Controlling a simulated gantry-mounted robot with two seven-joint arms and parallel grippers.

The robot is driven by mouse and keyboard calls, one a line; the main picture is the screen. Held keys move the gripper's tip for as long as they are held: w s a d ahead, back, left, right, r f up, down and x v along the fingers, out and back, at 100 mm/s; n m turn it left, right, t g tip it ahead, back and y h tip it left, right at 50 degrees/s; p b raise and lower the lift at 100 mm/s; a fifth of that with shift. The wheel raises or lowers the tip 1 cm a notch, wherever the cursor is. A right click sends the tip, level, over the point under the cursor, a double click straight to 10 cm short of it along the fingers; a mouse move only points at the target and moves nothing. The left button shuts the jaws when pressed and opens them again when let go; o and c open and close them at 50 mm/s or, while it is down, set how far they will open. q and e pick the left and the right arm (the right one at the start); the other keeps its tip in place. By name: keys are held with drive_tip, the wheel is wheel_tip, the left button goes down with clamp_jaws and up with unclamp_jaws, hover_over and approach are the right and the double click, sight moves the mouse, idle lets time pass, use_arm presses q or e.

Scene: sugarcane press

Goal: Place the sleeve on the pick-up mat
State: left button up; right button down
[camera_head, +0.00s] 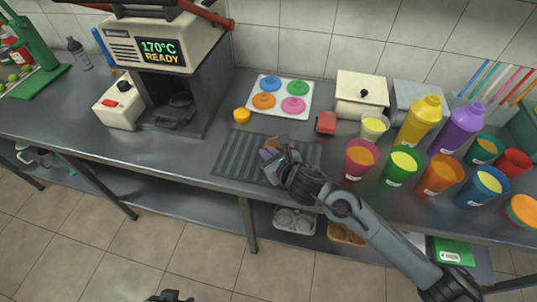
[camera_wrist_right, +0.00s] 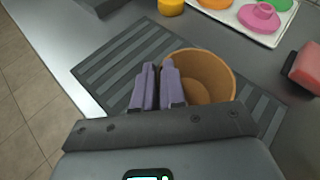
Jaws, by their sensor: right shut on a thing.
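The pick-up mat (camera_head: 235,158) is a dark ribbed rectangle near the front edge of the counter. My right gripper (camera_head: 272,152) is over its right part. In the right wrist view, the purple fingers (camera_wrist_right: 158,85) are shut on the near left wall of the brown, round sleeve (camera_wrist_right: 213,76). The sleeve is upright or nearly so, over the ribbed mat (camera_wrist_right: 112,65). I cannot tell whether its bottom touches the mat. In the head view the gripper mostly hides the sleeve. A dark part at the bottom edge may be my left gripper (camera_head: 170,296); its fingers do not show.
Several filled colored cups (camera_head: 360,158) stand right of the mat. Behind it are a yellow round piece (camera_head: 241,116), a white tray (camera_head: 262,84) of colored lids and a red block (camera_head: 326,123). The press machine (camera_head: 165,60) stands at back left. The counter left of the mat is clear.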

drive_tip(key=shift+w, duration=0.1)
drive_tip(key=c, duration=1.7)
unclamp_jaws()
drive_tip(key=o, duration=0.5)
drive_tip(key=shift+r, duration=0.1)
